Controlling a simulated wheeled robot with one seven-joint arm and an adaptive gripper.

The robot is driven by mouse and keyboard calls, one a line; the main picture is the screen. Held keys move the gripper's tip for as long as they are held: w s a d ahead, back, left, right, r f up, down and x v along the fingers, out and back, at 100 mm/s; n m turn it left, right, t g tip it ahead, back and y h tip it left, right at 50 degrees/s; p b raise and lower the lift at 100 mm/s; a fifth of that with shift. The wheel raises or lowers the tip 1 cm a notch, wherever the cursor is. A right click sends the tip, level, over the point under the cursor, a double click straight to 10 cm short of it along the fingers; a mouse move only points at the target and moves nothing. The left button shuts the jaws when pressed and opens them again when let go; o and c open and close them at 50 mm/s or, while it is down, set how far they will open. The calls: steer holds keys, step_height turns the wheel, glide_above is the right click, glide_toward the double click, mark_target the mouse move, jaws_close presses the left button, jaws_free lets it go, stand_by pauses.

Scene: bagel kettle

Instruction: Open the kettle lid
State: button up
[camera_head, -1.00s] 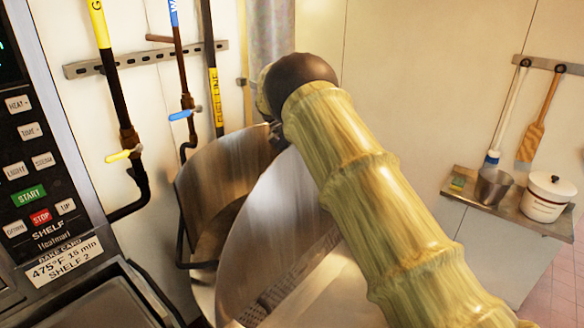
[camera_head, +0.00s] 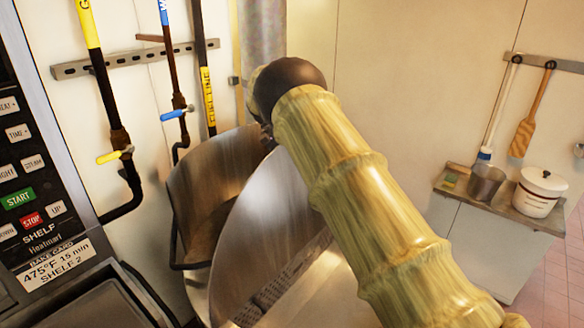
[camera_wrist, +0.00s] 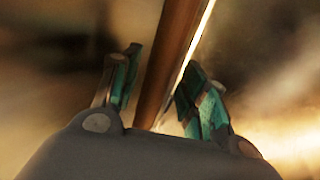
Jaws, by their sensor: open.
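The large steel kettle (camera_head: 200,180) stands left of centre in the head view. A broad shiny metal plate (camera_head: 250,220), seemingly its lid, stands steeply tilted, with dark space visible behind it to the left. My sleeved arm crosses in front and covers much of the kettle's right side. My gripper is hidden in the head view. In the wrist view my gripper (camera_wrist: 163,60) is open, with teal-padded fingers on either side of a brown bar or edge (camera_wrist: 170,65). Whether the fingers touch it, and which part of the kettle it is, I cannot tell.
An oven control panel (camera_head: 35,190) stands close on the left. Pipes with yellow (camera_head: 115,156) and blue (camera_head: 175,114) valve handles run down the back wall. On the right, a counter (camera_head: 500,205) holds a metal cup (camera_head: 486,183) and a lidded white pot (camera_head: 540,192).

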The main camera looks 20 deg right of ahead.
steer(key=v, duration=0.7)
steer(key=shift+w, duration=0.2)
steer(key=shift+r, duration=0.1)
stand_by(0.3)
